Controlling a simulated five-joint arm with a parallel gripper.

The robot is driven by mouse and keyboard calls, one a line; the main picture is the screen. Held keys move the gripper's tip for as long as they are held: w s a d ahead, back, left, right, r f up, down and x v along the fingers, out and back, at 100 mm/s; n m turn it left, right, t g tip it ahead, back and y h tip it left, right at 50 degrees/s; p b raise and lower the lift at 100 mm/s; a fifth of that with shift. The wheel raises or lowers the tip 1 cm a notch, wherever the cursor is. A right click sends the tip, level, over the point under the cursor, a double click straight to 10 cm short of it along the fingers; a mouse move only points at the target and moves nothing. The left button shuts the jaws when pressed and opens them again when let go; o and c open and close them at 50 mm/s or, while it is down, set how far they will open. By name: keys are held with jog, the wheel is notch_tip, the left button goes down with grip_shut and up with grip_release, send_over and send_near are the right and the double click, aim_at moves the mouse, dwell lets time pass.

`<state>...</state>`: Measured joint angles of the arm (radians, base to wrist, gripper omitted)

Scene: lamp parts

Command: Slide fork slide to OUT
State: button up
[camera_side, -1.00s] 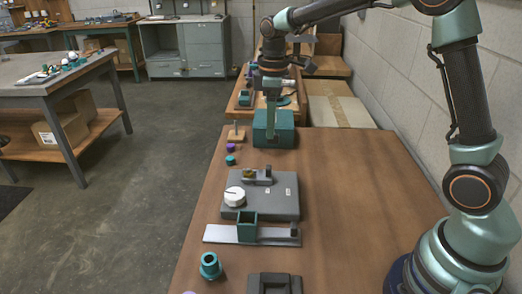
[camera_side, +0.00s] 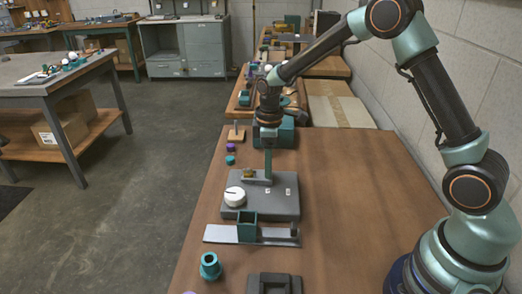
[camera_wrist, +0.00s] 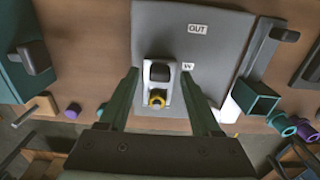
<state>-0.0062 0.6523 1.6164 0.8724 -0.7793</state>
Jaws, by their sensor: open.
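The fork slide (camera_side: 256,180) is a small grey piece on the far part of a flat grey base (camera_side: 285,208). In the wrist view the fork slide (camera_wrist: 158,84) is pale, with a dark block on top and a brass-yellow ring. It lies beside the lower label, which seems to read IN. The OUT label (camera_wrist: 198,29) is farther up the base. My gripper (camera_wrist: 159,72) is open, with one finger on each side of the fork slide and gaps visible. In the side view my gripper (camera_side: 268,165) is low at the slide; contact cannot be told.
A teal box (camera_side: 247,228) on a metal rail lies nearer the camera. A teal block (camera_side: 285,133) is behind my gripper. The table's right side is clear.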

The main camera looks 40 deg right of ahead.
jog(key=shift+f, duration=0.2)
grip_shut()
jog(key=shift+r, duration=0.1)
dwell(1.3)
